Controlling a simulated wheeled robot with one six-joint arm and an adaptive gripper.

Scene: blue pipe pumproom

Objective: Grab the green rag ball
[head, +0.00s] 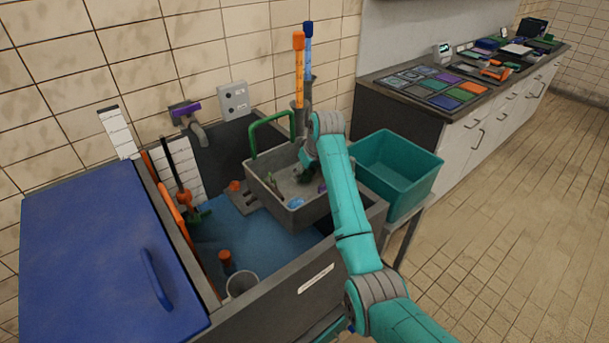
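My teal arm reaches from the lower right over the sink to a grey basket (262,191) with a green handle (272,122). My gripper (307,172) points down into the basket, partly behind my own arm. It is small and dark here, and its fingers cannot be made out clearly. A small greenish item (271,180) lies at the basket's left side; I cannot tell whether it is the green rag ball. A blue item (295,203) and a purple item (322,188) are also in the basket. Whether anything is between my fingers is hidden.
The sink (240,240) has a blue bottom with a white cup (241,285) and an orange-topped item (226,260). A teal bin (400,170) stands right of the basket. Orange and blue tall handles (299,70) rise behind it. A blue lid (95,250) is at left.

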